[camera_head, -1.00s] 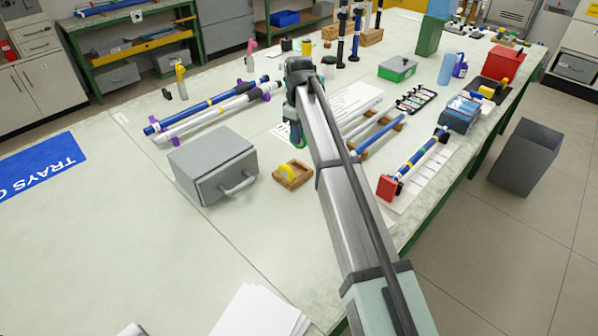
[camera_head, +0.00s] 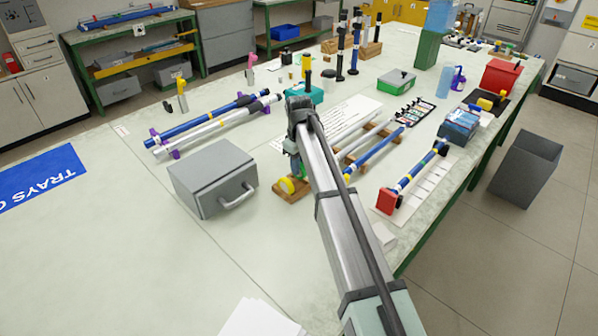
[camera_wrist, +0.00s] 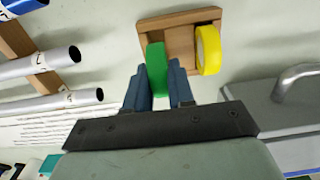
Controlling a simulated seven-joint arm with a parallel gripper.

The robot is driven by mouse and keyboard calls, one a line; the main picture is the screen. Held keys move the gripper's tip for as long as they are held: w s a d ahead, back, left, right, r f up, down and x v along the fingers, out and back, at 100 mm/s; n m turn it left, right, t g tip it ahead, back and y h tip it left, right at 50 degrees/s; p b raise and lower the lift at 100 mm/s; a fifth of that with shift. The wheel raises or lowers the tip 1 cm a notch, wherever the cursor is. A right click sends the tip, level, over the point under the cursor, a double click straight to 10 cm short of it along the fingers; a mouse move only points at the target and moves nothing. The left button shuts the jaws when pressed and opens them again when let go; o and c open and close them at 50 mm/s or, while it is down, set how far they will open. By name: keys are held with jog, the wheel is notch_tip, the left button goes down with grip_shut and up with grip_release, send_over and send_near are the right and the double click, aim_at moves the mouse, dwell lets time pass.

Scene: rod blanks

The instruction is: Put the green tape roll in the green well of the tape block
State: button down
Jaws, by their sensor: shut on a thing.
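My gripper (camera_wrist: 161,88) is shut on the green tape roll (camera_wrist: 156,68), which stands on edge between the two dark blue fingers. The wooden tape block (camera_wrist: 181,42) lies just beyond the fingertips, and the yellow tape roll (camera_wrist: 208,50) stands in its right side in the wrist view. The green roll overlaps the left side of the block there; whether it touches the block I cannot tell. In the head view the block (camera_head: 279,193) and yellow roll (camera_head: 287,185) show beside my gripper (camera_head: 297,168), which partly hides the block. The green well itself is hidden.
A grey box with a handle (camera_head: 212,178) stands close to the left of the block. Rods on wooden supports (camera_head: 372,146) lie to the right. A red-ended blue rod (camera_head: 412,172) lies farther right. The bench front is mostly clear.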

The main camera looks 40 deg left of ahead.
jog(key=shift+f, duration=1.4)
jog(key=shift+f, duration=0.1)
jog(key=c, duration=1)
grip_release()
notch_tip(320, 180, up, 12)
jog(key=shift+r, duration=0.15)
